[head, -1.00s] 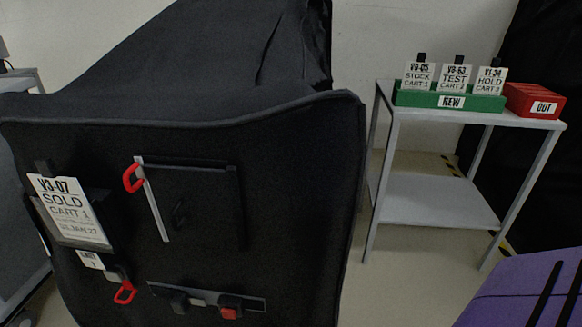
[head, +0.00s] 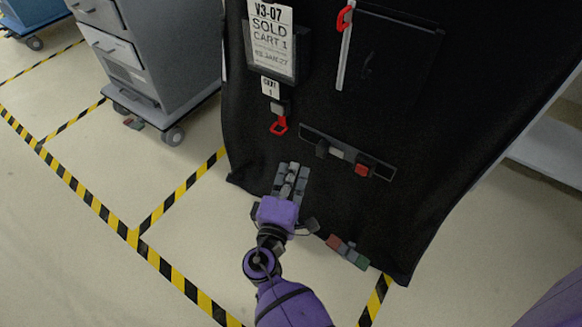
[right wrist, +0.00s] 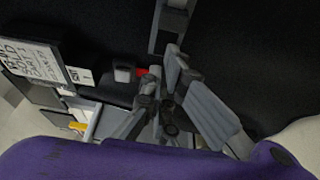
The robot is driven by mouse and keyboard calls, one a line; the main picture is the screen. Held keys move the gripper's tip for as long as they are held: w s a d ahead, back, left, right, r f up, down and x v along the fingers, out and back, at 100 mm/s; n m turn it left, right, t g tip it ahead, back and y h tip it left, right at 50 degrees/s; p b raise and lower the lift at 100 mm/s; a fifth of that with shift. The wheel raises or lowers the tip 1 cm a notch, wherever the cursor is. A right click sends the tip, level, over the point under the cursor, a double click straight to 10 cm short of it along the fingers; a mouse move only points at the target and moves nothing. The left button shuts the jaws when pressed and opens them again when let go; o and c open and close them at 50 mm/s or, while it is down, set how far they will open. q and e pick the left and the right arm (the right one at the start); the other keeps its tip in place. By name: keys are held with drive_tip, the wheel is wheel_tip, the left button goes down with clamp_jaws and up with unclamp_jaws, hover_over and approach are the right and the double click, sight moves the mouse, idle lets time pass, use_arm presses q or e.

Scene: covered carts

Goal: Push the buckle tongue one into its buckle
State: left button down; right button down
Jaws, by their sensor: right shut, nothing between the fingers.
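A dark strip on the front of the black cart cover bears a black piece (head: 322,148) that looks like the buckle tongue. A pale metal piece (head: 337,154) lies to its right, then a buckle with a red button (head: 362,170). I cannot tell whether the pale piece has entered the buckle. My right gripper (head: 290,172) is shut and empty, below and left of the strip, fingers pointing up the cover. In the right wrist view its fingers (right wrist: 165,88) stand in front of the cover, with part of the strip (right wrist: 172,18) at the top. My left gripper is not in view.
A grey clip with a red loop (head: 279,127) hangs under the SOLD card (head: 271,40). Another red loop (head: 344,18) is higher on the cover. A red, grey and green piece (head: 347,252) is at the cover's bottom edge. A grey drawer cart (head: 160,60) stands left; taped floor is open between.

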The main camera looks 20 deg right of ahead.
sight(320, 152)
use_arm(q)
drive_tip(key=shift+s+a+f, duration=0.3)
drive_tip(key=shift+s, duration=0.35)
use_arm(e)
drive_tip(key=x, duration=0.8)
drive_tip(key=s+d, duration=0.1)
drive_tip(key=s, duration=0.1)
drive_tip(key=s+d, duration=0.2)
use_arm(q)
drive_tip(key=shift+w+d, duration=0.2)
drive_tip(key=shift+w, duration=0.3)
use_arm(e)
drive_tip(key=shift+s+d+f, duration=0.1)
